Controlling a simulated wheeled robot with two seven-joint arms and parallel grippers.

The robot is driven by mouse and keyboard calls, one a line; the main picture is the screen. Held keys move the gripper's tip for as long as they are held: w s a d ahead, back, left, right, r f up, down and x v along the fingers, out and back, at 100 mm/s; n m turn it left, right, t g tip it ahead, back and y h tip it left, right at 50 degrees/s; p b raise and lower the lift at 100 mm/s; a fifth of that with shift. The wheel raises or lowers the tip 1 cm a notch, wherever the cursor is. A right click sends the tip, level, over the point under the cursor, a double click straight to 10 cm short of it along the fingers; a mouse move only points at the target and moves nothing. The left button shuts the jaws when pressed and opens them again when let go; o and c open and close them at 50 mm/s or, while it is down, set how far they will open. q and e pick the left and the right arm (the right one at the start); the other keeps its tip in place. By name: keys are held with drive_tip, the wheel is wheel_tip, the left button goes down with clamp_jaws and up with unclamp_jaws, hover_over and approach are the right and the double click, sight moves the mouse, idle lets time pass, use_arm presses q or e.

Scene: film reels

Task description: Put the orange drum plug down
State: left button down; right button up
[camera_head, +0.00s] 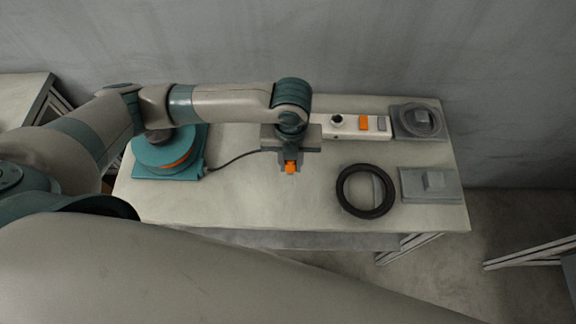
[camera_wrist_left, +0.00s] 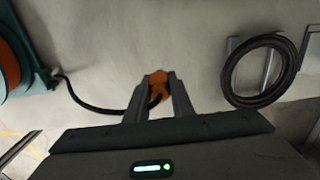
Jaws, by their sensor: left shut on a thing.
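My left gripper (camera_head: 291,170) is shut on the orange drum plug (camera_head: 291,167), over the middle of the table. In the left wrist view the orange plug (camera_wrist_left: 158,84) sits between the two grey fingers (camera_wrist_left: 157,92), its tip showing beyond them. A dark cable runs from the plug leftward to the teal cable drum (camera_head: 168,150) on the table's left. Whether the plug touches the tabletop, I cannot tell. My right gripper is not in view.
A white power strip (camera_head: 350,128) with an orange switch lies behind and right of the gripper. A black ring (camera_head: 344,196) lies front right. The tabletop (camera_head: 240,200) in front of the gripper is clear.

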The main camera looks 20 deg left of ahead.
sight(288, 170)
use_arm(q)
drive_tip(key=shift+a+f, duration=0.2)
drive_tip(key=shift+a, duration=0.15)
drive_tip(key=shift+f, duration=0.15)
wheel_tip(288, 170, down, 3)
drive_tip(key=shift+r+p, duration=0.1)
drive_tip(key=shift+p, duration=0.45)
drive_tip(key=shift+f, duration=0.5)
drive_tip(key=shift+f, duration=0.1)
drive_tip(key=c, duration=1.5)
unclamp_jaws()
drive_tip(key=shift+c, duration=0.2)
